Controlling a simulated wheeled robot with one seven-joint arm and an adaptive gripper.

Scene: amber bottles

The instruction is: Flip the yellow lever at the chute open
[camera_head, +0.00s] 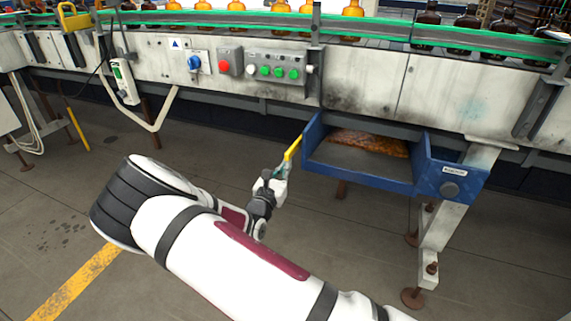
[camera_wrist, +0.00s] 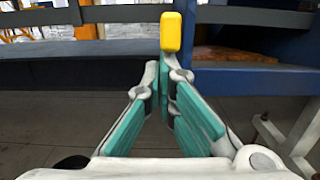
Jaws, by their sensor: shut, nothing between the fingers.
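The yellow lever (camera_head: 292,148) sticks out at the left side of the blue chute (camera_head: 455,183), tilted up to the right in the head view. In the wrist view its yellow end (camera_wrist: 171,32) stands just past my fingertips, near the middle. My gripper (camera_head: 276,174) is at the lever's lower left, close to it. In the wrist view my gripper (camera_wrist: 165,75) has its teal-padded fingers closed together at the tips, with nothing between them. Whether the fingertips touch the lever I cannot tell. The lever's pivot is not clear in either view.
The conveyor (camera_head: 365,80) runs across the back, with amber and dark bottles on top. A panel with a red button (camera_head: 224,66) and several green buttons sits on its side. A rusty brown surface (camera_head: 370,142) shows inside the chute. The floor left of my arm is open.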

